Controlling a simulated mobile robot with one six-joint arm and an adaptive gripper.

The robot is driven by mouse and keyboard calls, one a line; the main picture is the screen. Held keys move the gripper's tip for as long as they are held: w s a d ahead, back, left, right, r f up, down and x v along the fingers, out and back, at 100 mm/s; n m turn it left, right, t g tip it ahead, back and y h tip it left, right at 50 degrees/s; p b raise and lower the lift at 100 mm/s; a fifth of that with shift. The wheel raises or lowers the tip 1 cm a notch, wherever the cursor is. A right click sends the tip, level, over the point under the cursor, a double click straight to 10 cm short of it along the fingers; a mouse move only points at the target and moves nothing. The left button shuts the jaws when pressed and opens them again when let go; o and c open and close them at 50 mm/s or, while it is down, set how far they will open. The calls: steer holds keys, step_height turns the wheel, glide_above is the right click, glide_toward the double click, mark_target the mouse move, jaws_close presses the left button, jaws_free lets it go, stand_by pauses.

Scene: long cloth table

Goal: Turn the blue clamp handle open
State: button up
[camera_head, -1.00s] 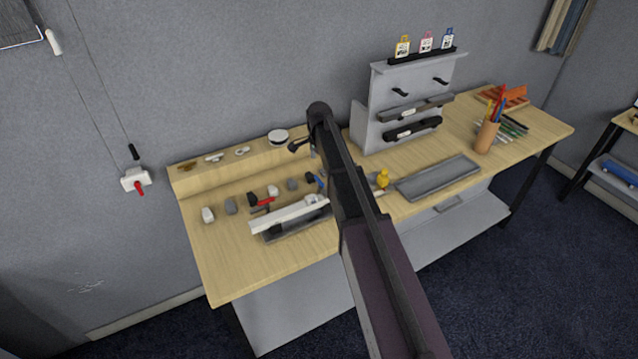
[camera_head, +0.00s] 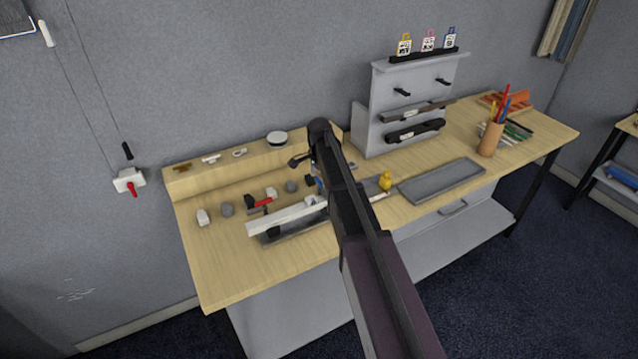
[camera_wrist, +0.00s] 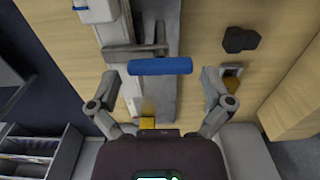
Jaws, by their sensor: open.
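The blue clamp handle (camera_wrist: 160,66) is a short blue bar at the upper middle of the wrist view, lying crosswise over a grey clamp and rail. My gripper (camera_wrist: 160,76) is open in the wrist view, one finger on each side of the handle's ends, with visible gaps. I cannot tell the height gap between fingers and handle. In the head view my arm hides part of the clamp area.
A red-handled clamp (camera_head: 262,202) stands left of the blue one, behind a long white bar (camera_head: 285,216). Small grey blocks (camera_head: 227,209) lie nearby. A yellow piece (camera_head: 385,181) and a grey tray (camera_head: 442,180) are to the right. A dark knob (camera_wrist: 240,39) sits beside the clamp.

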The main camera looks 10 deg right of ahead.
steer(key=shift+f, duration=0.15)
steer(key=c, duration=0.9)
steer(key=shift+o, duration=0.2)
steer(key=shift+a+n, duration=0.1)
steer(key=shift+n, duration=0.3)
steer(key=n, duration=0.3)
steer(key=shift+n, duration=0.3)
steer(key=n, duration=1.3)
steer(key=shift+n, duration=0.3)
